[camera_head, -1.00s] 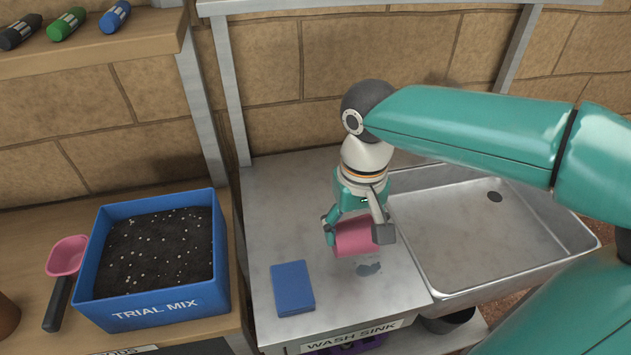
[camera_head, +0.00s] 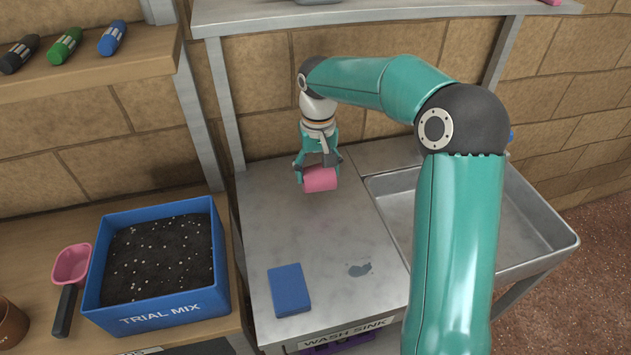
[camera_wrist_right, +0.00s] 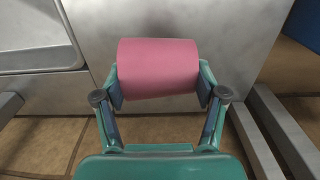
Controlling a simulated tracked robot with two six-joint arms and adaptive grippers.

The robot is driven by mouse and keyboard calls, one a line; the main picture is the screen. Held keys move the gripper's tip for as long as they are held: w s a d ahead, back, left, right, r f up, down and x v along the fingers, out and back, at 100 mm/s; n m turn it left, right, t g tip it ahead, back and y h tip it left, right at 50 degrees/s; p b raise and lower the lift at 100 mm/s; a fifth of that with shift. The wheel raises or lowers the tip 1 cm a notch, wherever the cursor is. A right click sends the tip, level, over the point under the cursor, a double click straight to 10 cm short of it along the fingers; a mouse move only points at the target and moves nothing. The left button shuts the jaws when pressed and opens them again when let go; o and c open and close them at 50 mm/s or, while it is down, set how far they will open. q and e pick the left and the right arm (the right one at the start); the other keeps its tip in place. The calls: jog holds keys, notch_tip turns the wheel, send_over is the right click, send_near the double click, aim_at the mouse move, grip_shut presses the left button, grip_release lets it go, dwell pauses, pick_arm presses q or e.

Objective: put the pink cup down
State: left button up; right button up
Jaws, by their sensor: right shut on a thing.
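The pink cup (camera_head: 320,180) lies on its side between the fingers of my right gripper (camera_head: 318,170). The gripper is shut on it over the back part of the metal counter (camera_head: 265,225). In the right wrist view the cup (camera_wrist_right: 158,68) spans the gap between both fingers of the right gripper (camera_wrist_right: 160,97). I cannot tell whether the cup touches the counter. My left gripper is not in view.
The sink basin (camera_head: 530,215) is on the right, partly behind my arm. A blue soil box (camera_head: 165,310) and pink scoop (camera_head: 72,264) are left. The mid-counter is clear.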

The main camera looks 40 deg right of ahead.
aim_at(317, 185)
notch_tip(317, 185, down, 4)
jog(key=shift+f, duration=0.1)
jog(key=shift+w+d+f+p, duration=0.1)
jog(key=shift+w+f+p, duration=0.1)
jog(key=shift+p, duration=0.15)
jog(key=shift+f, duration=0.1)
jog(key=shift+f, duration=0.15)
jog(key=o, duration=1.2)
jog(key=shift+o, duration=0.2)
jog(key=shift+r, duration=3.95)
